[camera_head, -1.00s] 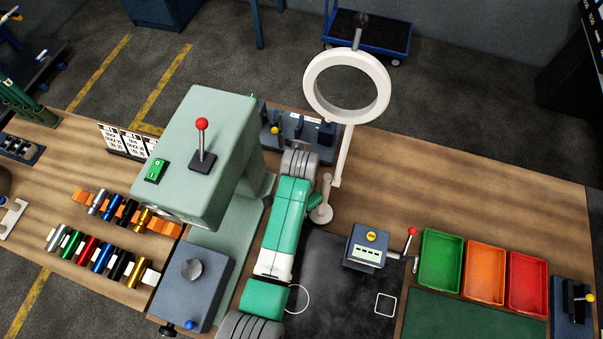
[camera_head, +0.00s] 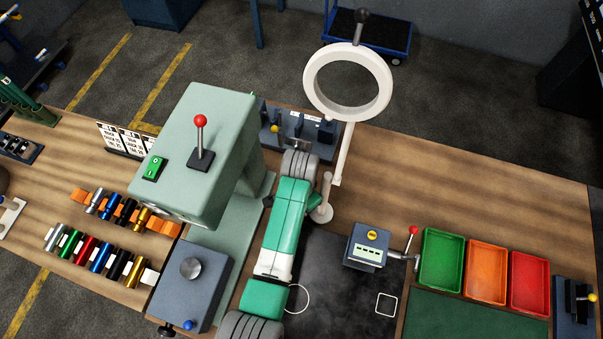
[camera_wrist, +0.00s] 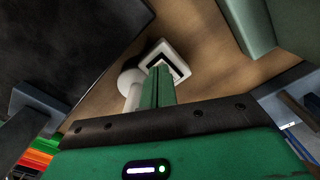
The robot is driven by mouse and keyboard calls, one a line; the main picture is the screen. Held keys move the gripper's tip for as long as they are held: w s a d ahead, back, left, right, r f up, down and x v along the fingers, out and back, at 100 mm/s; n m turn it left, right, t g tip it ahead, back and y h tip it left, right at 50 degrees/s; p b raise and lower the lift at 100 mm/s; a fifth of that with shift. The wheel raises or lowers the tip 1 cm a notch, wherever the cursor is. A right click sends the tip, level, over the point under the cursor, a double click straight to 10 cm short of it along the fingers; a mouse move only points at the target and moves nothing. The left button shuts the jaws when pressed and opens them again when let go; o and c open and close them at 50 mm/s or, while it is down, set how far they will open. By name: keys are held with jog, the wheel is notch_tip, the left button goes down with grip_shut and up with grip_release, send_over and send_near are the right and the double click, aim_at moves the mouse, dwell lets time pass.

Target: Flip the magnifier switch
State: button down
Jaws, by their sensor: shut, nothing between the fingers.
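The magnifier (camera_head: 312,88) is a white ring on a thin white arm, standing behind the bench mat. A short stem with a dark round knob rises from its top edge. Its white foot (camera_head: 322,212) stands beside my arm. In the wrist view, a white square-framed part with a dark inset (camera_wrist: 178,66) sits beside a round white piece; I cannot tell for certain whether the inset is the switch. My gripper (camera_wrist: 158,72) is shut and empty, its green fingers overlapping the framed part. Contact cannot be told. In the head view my arm hides the fingers.
A pale green machine (camera_head: 215,130) with a red-knobbed lever and green rocker switch stands left of my arm. A dark fixture block (camera_head: 322,142) is close behind. A grey box with a crank (camera_head: 366,246) and coloured bins (camera_head: 441,260) are right. Bare wood lies right of the magnifier.

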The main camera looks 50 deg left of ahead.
jog(key=shift+f, duration=0.2)
jog(key=shift+r, duration=0.1)
notch_tip(320, 180, up, 7)
jog(key=p, duration=0.7)
dwell(0.5)
